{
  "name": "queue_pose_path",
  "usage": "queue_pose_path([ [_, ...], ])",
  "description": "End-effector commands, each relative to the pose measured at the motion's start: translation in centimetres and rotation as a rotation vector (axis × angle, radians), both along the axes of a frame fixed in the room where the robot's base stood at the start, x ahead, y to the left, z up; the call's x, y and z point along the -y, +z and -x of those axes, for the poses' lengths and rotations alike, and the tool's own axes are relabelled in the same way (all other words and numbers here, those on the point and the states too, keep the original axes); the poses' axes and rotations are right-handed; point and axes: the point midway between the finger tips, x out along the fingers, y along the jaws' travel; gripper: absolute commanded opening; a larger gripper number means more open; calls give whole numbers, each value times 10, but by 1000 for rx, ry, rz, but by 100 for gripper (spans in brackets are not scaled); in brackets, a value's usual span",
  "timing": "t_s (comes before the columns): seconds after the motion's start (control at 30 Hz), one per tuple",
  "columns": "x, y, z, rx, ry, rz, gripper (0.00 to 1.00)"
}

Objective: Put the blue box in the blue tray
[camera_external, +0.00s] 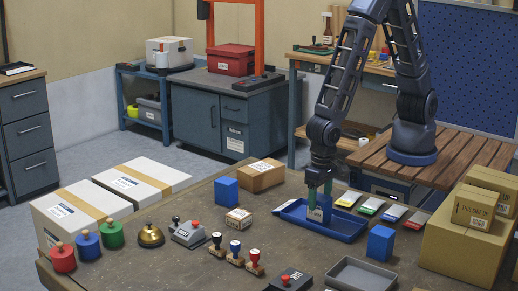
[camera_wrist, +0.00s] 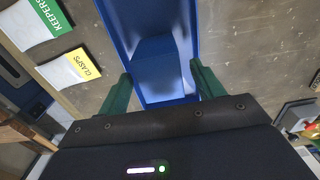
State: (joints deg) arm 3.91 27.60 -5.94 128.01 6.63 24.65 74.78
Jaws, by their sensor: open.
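The blue tray (camera_external: 345,230) lies on the workbench below my gripper (camera_external: 319,201). My gripper points down with its green fingers apart, low over the tray's left part. A small blue shape with a pale label, seemingly a box (camera_external: 326,214), shows at the fingertips inside the tray; the fingers partly hide it. In the wrist view the tray (camera_wrist: 118,22) runs between the spread fingers, and a darker blue block-like shape (camera_wrist: 153,47) lies in it. One more blue box (camera_external: 225,190) stands left of the tray, and another blue box (camera_external: 380,243) stands to its right.
Coloured cards (camera_external: 370,206) lie right behind the tray. A grey tray (camera_external: 340,283) is at the front. Stamps (camera_external: 235,250), a bell (camera_external: 150,236) and a small carton (camera_external: 238,219) stand left. Stacked cartons (camera_external: 462,242) fill the right end. A larger carton (camera_external: 262,177) sits behind.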

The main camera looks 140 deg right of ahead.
Motion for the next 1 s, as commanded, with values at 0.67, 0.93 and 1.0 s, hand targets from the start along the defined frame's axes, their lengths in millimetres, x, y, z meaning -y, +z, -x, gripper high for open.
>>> queue_pose_path([
  [0.67,-1,84,1,5,12,-1,67],
  [0.93,-16,144,23,61,203,-10,67],
  [1.0,-22,164,33,82,275,-10,67],
])
